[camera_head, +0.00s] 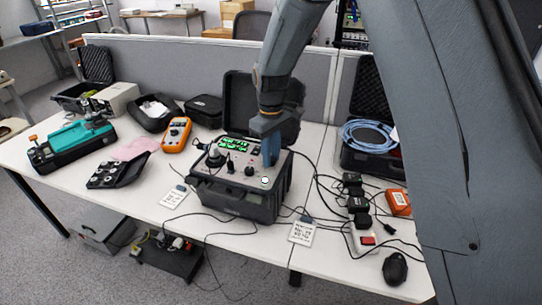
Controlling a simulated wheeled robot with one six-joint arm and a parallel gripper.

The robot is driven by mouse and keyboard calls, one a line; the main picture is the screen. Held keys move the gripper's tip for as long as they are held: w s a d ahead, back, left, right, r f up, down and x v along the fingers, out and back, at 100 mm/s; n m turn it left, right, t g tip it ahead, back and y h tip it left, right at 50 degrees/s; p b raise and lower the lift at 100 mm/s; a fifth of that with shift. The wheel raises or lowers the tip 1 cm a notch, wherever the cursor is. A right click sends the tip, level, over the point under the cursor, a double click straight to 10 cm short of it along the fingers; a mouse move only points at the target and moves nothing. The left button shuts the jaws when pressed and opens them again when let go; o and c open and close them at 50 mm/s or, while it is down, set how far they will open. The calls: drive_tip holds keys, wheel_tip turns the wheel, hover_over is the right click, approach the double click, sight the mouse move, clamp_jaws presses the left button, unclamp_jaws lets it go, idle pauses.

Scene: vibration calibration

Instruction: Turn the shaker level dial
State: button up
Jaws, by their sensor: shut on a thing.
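The shaker unit (232,200) is a black case with an open lid (238,95) and a grey top panel, standing in the middle of the white table. Its panel carries a green-lit display (234,143), black knobs and a round white spot. My gripper (270,160) points down onto the right part of this panel, its blue-grey fingers closed at the panel surface. The level dial itself is hidden by the fingers, which appear shut on it. A smaller black knob (249,171) shows just left of the fingers.
An orange multimeter (176,135), a black tray (118,171) and a teal device (75,139) stand to the left. A case with blue cable (370,135), black adapters (356,195) and a mouse (395,269) are at the right. Cables cross the table around the unit.

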drive_tip(key=shift+w+r+n+b, duration=0.1)
drive_tip(key=shift+n+b, duration=0.2)
drive_tip(key=shift+n, duration=1.9)
drive_tip(key=o, duration=0.8)
wheel_tip(320, 180, up, 8)
drive_tip(key=shift+f+b, duration=0.1)
drive_tip(key=shift+b, duration=1)
